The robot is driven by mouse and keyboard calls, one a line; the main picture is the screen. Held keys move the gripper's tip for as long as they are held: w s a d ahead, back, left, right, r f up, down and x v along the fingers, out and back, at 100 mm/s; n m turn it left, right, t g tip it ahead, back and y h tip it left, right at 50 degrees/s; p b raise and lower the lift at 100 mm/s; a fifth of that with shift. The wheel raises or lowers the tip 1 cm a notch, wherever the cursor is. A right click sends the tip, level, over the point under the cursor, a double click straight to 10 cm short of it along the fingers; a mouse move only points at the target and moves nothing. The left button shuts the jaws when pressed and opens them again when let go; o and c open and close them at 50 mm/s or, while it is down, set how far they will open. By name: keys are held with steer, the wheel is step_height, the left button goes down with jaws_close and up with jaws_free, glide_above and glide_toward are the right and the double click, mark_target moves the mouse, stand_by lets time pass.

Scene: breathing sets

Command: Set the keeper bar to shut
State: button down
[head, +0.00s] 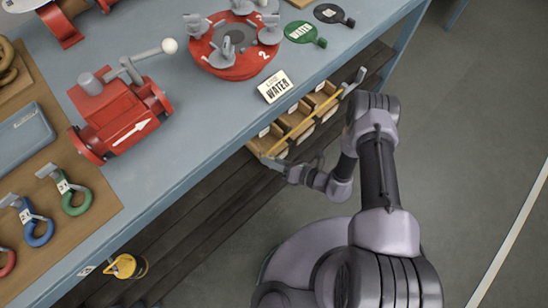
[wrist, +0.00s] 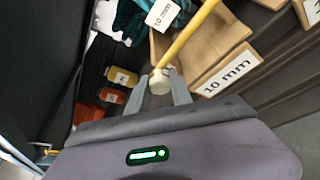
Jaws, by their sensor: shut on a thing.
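The keeper bar (head: 312,117) is a thin yellow rod in front of wooden bins under the bench. It also shows in the wrist view (wrist: 190,33), running up to the right from a pale round knob (wrist: 160,82) at its near end. My gripper (wrist: 161,88) has its two grey fingers on either side of that knob and is shut on it. A grey bracket (head: 357,78) stands near the bar's upper right end.
Wooden bins (wrist: 222,65) with "10 mm" labels lie behind the bar. A yellow-topped object (head: 126,267) is low at left. The floor right is clear.

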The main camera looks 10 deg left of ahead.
steer(key=shift+s, duration=0.1)
steer(key=c, duration=1.4)
jaws_free()
steer(key=shift+c, duration=0.2)
steer(key=p+v, duration=0.4)
steer(key=v, duration=1.3)
steer(key=shift+d, duration=0.15)
steer(key=shift+r, duration=0.15)
